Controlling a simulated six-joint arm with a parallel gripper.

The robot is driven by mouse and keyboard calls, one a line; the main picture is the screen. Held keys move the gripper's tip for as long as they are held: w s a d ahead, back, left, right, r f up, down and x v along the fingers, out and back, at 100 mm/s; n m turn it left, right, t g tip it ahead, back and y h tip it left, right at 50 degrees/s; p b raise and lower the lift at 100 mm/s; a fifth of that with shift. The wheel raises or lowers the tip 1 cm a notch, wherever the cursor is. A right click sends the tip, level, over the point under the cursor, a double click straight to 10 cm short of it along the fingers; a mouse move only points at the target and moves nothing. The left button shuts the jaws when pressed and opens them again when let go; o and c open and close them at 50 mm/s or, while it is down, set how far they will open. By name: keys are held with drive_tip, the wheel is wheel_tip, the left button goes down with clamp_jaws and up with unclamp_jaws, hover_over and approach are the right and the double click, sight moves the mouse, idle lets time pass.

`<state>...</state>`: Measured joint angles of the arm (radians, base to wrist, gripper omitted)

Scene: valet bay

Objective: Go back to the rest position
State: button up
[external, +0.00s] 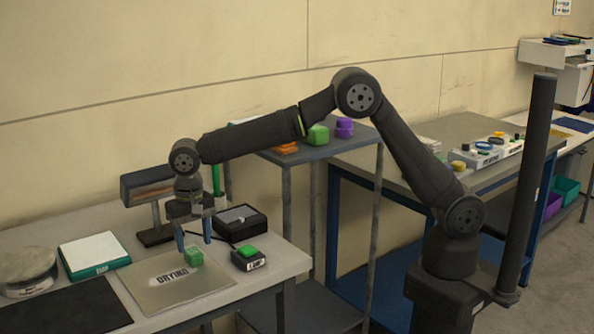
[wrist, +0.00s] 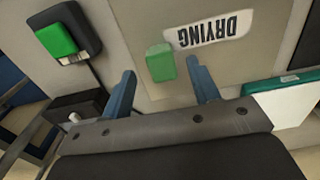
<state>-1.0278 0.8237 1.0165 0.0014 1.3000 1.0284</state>
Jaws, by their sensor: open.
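My gripper (external: 194,238) hangs over the front table with its blue fingers pointing down at the drying mat. It is open, and the fingers stand apart in the wrist view (wrist: 165,85). A green block (external: 193,257) rests on the mat beside the DRYING label. In the wrist view the green block (wrist: 160,63) lies between and beyond the fingertips, with nothing visibly gripped. The grey drying mat (external: 150,275) lies flat on the table. My arm stretches left from its base across the shelf.
A black box with a green top (external: 248,258) stands right of the mat, with a black case (external: 240,221) behind it. A white and green box (external: 93,254) and a round dish (external: 28,270) are left. A shelf (external: 335,147) holding coloured items stands under my arm.

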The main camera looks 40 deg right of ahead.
sight(195, 253)
wheel_tip(195, 253, up, 7)
wheel_tip(195, 253, down, 12)
drive_tip(key=shift+r, duration=0.25)
wheel_tip(195, 253, up, 4)
drive_tip(key=shift+f, duration=0.1)
drive_tip(key=w+d+r, duration=0.5)
drive_tip(key=d+r, duration=0.3)
drive_tip(key=d, duration=0.3)
wheel_tip(195, 253, up, 17)
drive_tip(key=w+d+m, duration=0.3)
drive_tip(key=w+d, duration=0.9)
drive_tip(key=d, duration=0.4)
drive_tip(key=shift+w+r+m, duration=0.15)
drive_tip(key=shift+r+m, duration=0.05)
drive_tip(key=shift+m, duration=0.1)
